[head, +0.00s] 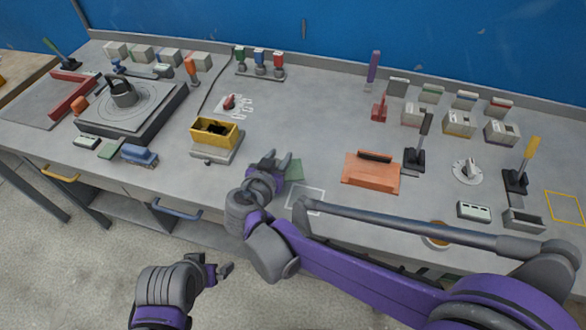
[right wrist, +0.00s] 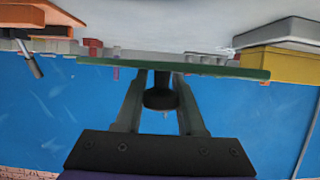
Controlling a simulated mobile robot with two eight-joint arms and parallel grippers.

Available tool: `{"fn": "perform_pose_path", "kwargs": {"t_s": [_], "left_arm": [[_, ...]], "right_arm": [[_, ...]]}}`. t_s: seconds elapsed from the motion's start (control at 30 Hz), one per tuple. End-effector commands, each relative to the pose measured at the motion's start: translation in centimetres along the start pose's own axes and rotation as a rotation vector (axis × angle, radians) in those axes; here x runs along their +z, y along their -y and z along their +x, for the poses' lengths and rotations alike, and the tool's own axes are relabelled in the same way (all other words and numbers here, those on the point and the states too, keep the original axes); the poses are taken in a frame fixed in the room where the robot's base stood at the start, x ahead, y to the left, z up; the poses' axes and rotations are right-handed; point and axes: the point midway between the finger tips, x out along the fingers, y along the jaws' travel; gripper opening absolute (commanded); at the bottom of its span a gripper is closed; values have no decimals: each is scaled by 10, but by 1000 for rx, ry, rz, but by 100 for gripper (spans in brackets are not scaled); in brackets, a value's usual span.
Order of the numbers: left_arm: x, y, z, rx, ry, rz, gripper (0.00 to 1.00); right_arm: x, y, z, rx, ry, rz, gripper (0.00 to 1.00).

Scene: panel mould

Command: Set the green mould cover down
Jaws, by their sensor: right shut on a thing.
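The green mould cover (right wrist: 170,67) is a thin flat plate with a dark knob (right wrist: 160,97). My right gripper (right wrist: 160,102) is shut on that knob, with one finger on each side. In the head view the cover (head: 294,170) shows partly behind my right gripper (head: 276,165), near the front of the bench. A white outlined square (head: 305,200) on the bench lies just right of and nearer than the cover. I cannot tell how high the cover is above the bench. My left gripper (head: 222,269) hangs in front of the bench, apart from everything; its jaw opening is unclear.
A yellow box (head: 215,134) on a grey base stands left of the cover. An orange block (head: 371,172) with a dark handle stands to the right, beside a dark lever (head: 416,152). The grey bench (head: 310,120) is clear behind the cover.

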Motion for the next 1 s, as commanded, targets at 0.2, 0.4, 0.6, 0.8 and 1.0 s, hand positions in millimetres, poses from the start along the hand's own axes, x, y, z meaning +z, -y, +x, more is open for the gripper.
{"fn": "perform_pose_path", "kwargs": {"t_s": [0.2,0.4,0.6,0.8,1.0], "left_arm": [[4,0,6,0,2,0,100],[6,0,9,0,4,0,100],[8,0,11,0,5,0,100],[8,0,11,0,5,0,100],[9,0,13,0,6,0,100]], "right_arm": [[31,0,13,0,0,0,0],[54,0,23,1,0,0,0],[68,0,28,0,0,0,0],[68,0,28,0,0,0,0],[71,0,29,0,0,0,49]]}}
